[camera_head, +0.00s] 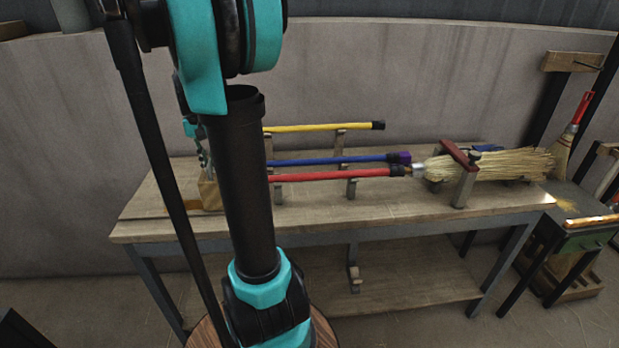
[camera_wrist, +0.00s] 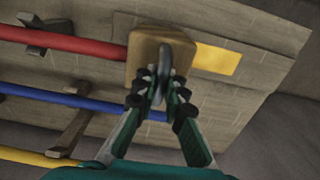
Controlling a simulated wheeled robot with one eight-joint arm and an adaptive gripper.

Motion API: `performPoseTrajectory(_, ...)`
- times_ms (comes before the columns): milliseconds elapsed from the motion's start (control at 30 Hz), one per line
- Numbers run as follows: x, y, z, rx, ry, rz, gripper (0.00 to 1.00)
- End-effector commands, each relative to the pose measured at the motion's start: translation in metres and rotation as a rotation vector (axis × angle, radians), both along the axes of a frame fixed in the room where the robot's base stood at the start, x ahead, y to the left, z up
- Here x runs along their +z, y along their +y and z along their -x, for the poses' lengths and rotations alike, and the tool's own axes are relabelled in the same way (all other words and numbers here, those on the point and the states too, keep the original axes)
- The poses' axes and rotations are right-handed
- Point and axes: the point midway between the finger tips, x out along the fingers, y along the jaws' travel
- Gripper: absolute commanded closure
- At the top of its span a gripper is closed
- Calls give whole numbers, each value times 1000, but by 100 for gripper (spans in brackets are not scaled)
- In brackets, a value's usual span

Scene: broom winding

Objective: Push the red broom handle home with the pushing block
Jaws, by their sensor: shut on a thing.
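The red broom handle (camera_head: 330,174) lies level in brackets above the bench; it also shows in the wrist view (camera_wrist: 70,43). Its right end has a black tip close to the metal socket (camera_head: 418,171) of a straw broom head (camera_head: 500,163). A red-topped clamp (camera_head: 458,154) holds the head. The wooden pushing block (camera_wrist: 146,48) stands at the handle's other end; whether they touch is unclear. It also shows in the head view (camera_head: 209,193). My gripper (camera_wrist: 161,85) is shut on the block's grey grip. My arm partly hides the gripper in the head view.
A blue handle (camera_head: 325,160) and a yellow handle (camera_head: 320,128) lie parallel behind the red one. A yellow patch (camera_wrist: 217,60) marks the bench top beside the block. The bench front (camera_head: 400,212) is clear. A small stand with a red-handled brush (camera_head: 570,135) is at right.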

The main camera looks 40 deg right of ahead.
Motion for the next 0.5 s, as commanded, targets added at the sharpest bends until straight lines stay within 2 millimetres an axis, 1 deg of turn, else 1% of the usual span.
performPoseTrajectory(500, 0, -12, 9, -2, 0, 1, 100)
